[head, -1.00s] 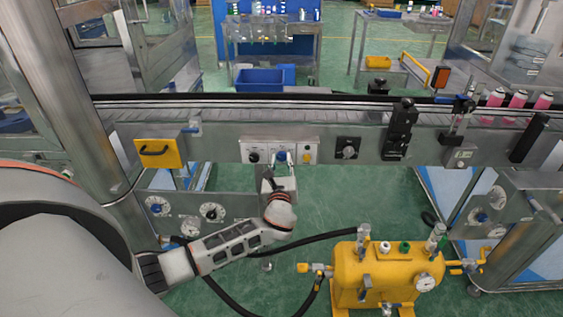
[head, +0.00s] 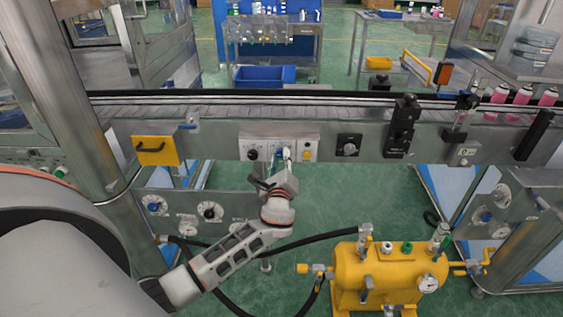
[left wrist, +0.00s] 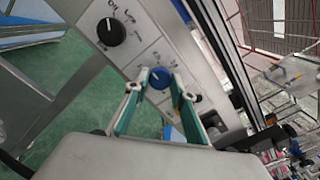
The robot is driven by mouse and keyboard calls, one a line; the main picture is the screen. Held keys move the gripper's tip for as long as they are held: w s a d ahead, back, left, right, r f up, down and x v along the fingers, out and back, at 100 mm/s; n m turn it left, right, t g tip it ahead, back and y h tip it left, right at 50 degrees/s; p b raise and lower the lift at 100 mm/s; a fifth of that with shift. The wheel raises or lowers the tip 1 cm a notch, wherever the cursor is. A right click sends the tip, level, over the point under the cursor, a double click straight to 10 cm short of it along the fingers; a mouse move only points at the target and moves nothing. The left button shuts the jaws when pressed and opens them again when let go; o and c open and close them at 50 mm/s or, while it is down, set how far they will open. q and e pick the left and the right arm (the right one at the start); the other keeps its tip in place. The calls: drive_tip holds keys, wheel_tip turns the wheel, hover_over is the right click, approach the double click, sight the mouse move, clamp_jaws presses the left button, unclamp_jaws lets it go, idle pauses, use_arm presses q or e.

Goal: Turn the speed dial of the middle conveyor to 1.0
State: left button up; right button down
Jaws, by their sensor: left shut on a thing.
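The middle conveyor (head: 215,137) runs across the head view, with a white control panel (head: 299,143) on its front. A round blue dial (left wrist: 159,77) sits on the panel between the fingertips of my left gripper (left wrist: 161,86). The left gripper (head: 283,156) is shut on this dial, with one finger on either side. In the head view the fingers partly hide the dial. The small marks around it are too blurred to read, so its setting cannot be told. My right gripper is not in view.
A black knob (left wrist: 111,32) sits beside the blue dial on the panel, and a yellow button (head: 306,155) is on its other side. A yellow tank (head: 375,273) stands below right. Pink cans (head: 522,97) stand on the conveyor.

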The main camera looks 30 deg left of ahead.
use_arm(q)
drive_tip(key=shift+f+n+b, duration=0.25)
drive_tip(key=shift+n+b, duration=0.15)
drive_tip(key=shift+n, duration=0.6)
drive_tip(key=shift+n+b, duration=0.35)
drive_tip(key=shift+n, duration=0.35)
drive_tip(key=shift+r+n+b, duration=0.1)
drive_tip(key=shift+n+b, duration=0.3)
drive_tip(key=shift+n, duration=0.4)
drive_tip(key=shift+r+n, duration=0.1)
drive_tip(key=shift+n, duration=0.4)
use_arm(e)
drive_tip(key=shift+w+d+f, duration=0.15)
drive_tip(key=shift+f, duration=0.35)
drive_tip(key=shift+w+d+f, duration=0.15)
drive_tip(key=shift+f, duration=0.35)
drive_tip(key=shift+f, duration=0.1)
use_arm(q)
drive_tip(key=o, duration=1.1)
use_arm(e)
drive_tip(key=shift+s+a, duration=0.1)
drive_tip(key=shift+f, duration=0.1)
